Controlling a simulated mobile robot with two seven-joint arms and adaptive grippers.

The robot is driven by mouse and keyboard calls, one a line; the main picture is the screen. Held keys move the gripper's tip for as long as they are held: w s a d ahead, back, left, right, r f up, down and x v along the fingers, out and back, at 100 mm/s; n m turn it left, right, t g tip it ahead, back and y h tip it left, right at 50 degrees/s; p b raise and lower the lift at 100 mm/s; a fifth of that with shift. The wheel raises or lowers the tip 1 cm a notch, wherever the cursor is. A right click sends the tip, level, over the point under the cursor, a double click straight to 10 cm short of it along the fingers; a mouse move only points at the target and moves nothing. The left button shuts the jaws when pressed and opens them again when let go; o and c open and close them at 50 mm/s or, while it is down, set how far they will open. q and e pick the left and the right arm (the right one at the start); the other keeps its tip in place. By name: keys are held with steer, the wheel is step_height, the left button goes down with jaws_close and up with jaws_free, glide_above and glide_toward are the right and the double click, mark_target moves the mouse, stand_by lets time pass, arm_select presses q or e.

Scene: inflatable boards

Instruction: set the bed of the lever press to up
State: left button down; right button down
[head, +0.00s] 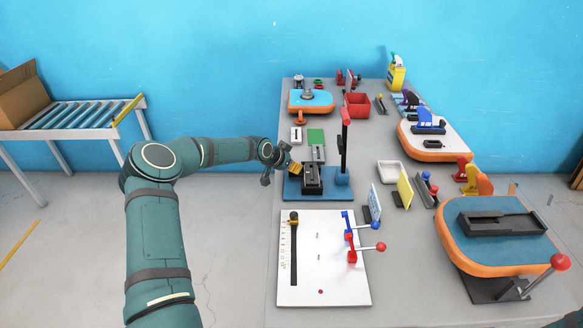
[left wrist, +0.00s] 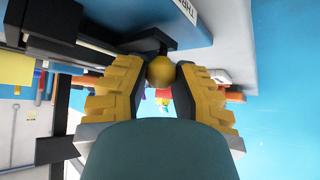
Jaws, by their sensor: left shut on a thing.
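The lever press stands on a blue base (head: 290,189) near the left edge of the table. It has a black block (head: 313,186), a grey block (head: 318,153) behind it, and a tall black lever (head: 344,150) with a red grip (head: 346,116), upright at the right. My left gripper (head: 296,168) is at the press's left side, beside the black block. In the left wrist view its yellow fingers (left wrist: 160,78) are shut on a yellow ball knob (left wrist: 159,66) on a dark stem. The bed's height is hard to tell.
A white board (head: 335,285) with a black slider and red and blue levers lies in front of the press. A white tray (head: 390,172) and upright cards stand to the right. An orange-edged station (head: 312,108) is behind.

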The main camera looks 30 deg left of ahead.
arm_select(q)
steer(key=c, duration=0.8)
jaws_free()
steer(key=shift+w+r, duration=0.15)
steer(key=shift+r, duration=0.2)
steer(key=shift+o, duration=0.2)
steer(key=shift+f, duration=0.1)
steer(key=v, duration=1.2)
